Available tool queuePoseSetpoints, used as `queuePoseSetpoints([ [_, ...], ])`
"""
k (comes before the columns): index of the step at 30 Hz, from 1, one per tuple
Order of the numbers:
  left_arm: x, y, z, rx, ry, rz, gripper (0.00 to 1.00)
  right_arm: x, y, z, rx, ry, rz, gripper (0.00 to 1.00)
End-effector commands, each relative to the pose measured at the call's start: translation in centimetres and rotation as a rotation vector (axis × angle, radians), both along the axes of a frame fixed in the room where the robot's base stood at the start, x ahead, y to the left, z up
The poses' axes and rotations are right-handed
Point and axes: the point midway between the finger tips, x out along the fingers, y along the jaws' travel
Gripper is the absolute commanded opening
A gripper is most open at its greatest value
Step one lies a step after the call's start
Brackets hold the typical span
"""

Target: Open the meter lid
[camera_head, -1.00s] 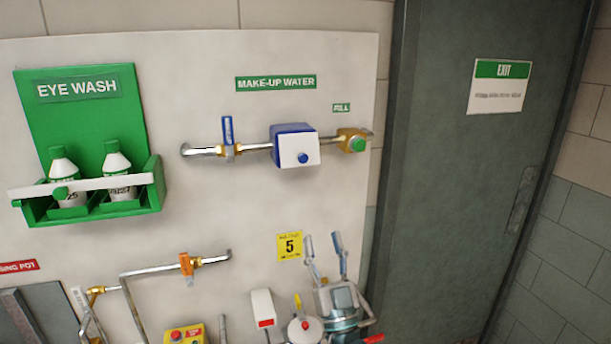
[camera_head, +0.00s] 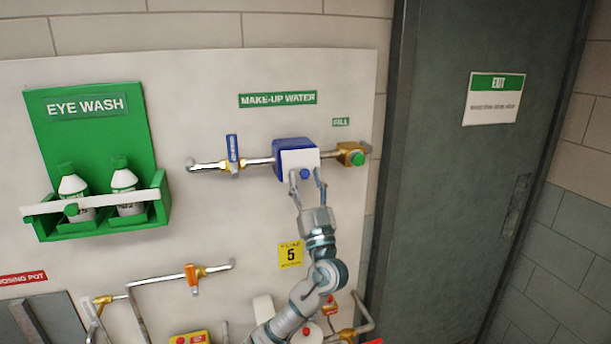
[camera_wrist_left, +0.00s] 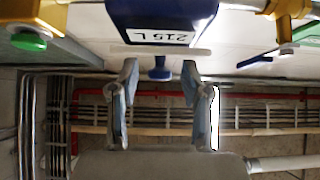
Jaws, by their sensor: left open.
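The meter (camera_head: 289,148) is a blue box on the make-up water pipe. Its white lid (camera_head: 299,157) faces forward, with a round blue knob (camera_head: 305,173) low on it. My left gripper (camera_head: 307,173) is open in front of the lid's lower part, one finger on each side of the knob. In the left wrist view the knob (camera_wrist_left: 160,74) sits between and just beyond the open fingertips of the gripper (camera_wrist_left: 161,68). The blue meter body (camera_wrist_left: 165,14) shows above it, with "215 L" upside down on a white face. I cannot tell whether the fingers touch the lid. My right gripper is not in view.
A blue-handled valve (camera_head: 233,153) is left of the meter, and a brass fitting with a green button (camera_head: 357,158) is right of it. The eye wash station (camera_head: 100,165) is far left. A grey door (camera_head: 470,180) stands at the right.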

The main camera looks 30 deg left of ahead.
Motion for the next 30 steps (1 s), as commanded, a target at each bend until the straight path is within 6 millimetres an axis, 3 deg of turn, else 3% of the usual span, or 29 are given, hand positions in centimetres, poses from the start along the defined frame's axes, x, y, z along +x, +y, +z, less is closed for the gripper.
queuePoseSetpoints([
  [10,0.2,0.2,0.2,0.0,0.001,-0.001,0.45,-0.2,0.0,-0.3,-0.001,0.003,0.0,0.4],
  [15,0.2,0.2,0.2,0.0,0.001,-0.001,0.03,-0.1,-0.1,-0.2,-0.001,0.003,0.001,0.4],
  [16,0.2,0.2,0.2,0.0,0.001,-0.001,0.0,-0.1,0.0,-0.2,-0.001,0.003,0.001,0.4],
  [30,1.2,0.0,0.6,-0.041,0.033,-0.004,0.0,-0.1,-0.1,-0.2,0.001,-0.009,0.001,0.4],
])
